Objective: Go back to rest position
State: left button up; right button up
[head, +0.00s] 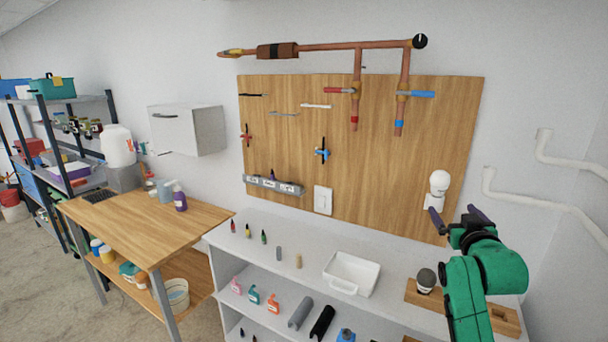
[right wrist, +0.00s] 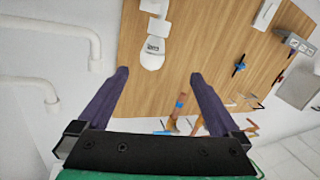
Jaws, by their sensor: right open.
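My right gripper (head: 458,215) is at the lower right of the head view, at the end of my green arm. Its two dark fingers are spread apart with nothing between them. In the right wrist view the open fingers (right wrist: 160,85) point toward the wooden wall panel (right wrist: 205,40). A white bulb (head: 440,182) in a white holder on the panel is just behind and above the fingertips, and it also shows in the right wrist view (right wrist: 152,54). I cannot tell whether a fingertip touches it. My left gripper is not in view.
The white shelf unit (head: 300,246) below the panel holds a white tray (head: 374,265), small bottles and a dark round-topped item (head: 426,281) on a wooden board. White pipes (head: 540,202) run along the right wall. A wooden table (head: 140,222) stands at left.

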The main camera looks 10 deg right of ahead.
jog(key=s+a+f+n+g+y, duration=0.1)
jog(key=s+a+f+g+y, duration=0.25)
jog(key=f, duration=0.55)
jog(key=s+a+f+n+g+h, duration=0.1)
jog(key=s+a+f+g, duration=0.1)
jog(key=s+a+f, duration=0.5)
jog(key=s+a+f+n+g+y, duration=0.1)
jog(key=s+a+f+g+y, duration=0.1)
jog(key=s+a+f+g, duration=0.45)
jog(key=s+a+f+n+g+y, duration=0.1)
jog(key=s+a+f, duration=0.2)
jog(key=s+f, duration=0.75)
jog(key=s+f+g+b, duration=0.1)
jog(key=s+f+b, duration=0.1)
jog(key=f, duration=1.2)
jog(key=s+f+b, duration=0.2)
jog(key=s+f, duration=0.1)
jog(key=f, duration=1)
jog(key=s+d+f+g+b, duration=0.1)
jog(key=s+d+f+b, duration=0.1)
jog(key=s+f, duration=1.3)
jog(key=shift+s+d+f+g, duration=0.2)
jog(key=shift+d+f+g, duration=0.1)
jog(key=shift+d, duration=0.3)
